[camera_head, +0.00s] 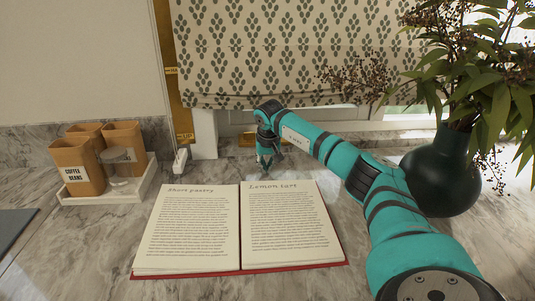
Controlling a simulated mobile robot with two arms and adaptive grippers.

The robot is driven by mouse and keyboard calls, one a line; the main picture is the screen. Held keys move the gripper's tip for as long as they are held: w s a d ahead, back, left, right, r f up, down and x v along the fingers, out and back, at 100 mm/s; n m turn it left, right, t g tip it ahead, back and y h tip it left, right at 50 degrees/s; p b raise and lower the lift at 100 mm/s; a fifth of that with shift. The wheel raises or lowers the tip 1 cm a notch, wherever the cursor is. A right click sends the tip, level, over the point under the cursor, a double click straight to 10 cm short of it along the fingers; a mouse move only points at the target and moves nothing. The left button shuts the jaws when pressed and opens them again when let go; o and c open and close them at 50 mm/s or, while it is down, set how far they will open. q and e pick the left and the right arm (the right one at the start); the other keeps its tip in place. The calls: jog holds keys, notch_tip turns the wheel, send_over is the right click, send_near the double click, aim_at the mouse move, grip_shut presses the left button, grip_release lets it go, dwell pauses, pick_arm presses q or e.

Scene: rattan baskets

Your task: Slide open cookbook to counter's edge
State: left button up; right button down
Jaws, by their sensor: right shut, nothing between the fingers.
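The open cookbook (192,226) lies flat on the marble counter (80,262), in the middle of the head view. Its pages are cream, headed "Short pastry" on the left and "Lemon tart" on the right, and a red cover edge shows along its near side. My right arm comes in from the lower right and reaches over to the far side of the book. My right gripper (265,168) points down just beyond the book's far edge, near the top of the spine. It is shut and empty. Whether its tips touch the book or counter is unclear. My left gripper is not in view.
A pale tray (120,196) with wooden canisters, one labelled "COFFEE BEANS" (77,166), and a small glass jar (117,162) stands left of the book. A dark green vase (437,170) with leafy branches stands at the right. A patterned blind (285,50) hangs behind. The near counter is clear.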

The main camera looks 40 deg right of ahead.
jog(key=shift+s+a+r+p, duration=0.1)
jog(key=shift+s+a+p, duration=0.15)
jog(key=shift+s+a, duration=0.45)
jog(key=shift+s+a+r+p, duration=0.1)
jog(key=shift+s+a+p, duration=0.1)
jog(key=shift+s+a, duration=0.5)
jog(key=shift+s+d+f, duration=0.1)
jog(key=shift+s+d, duration=0.05)
jog(key=shift+s, duration=0.1)
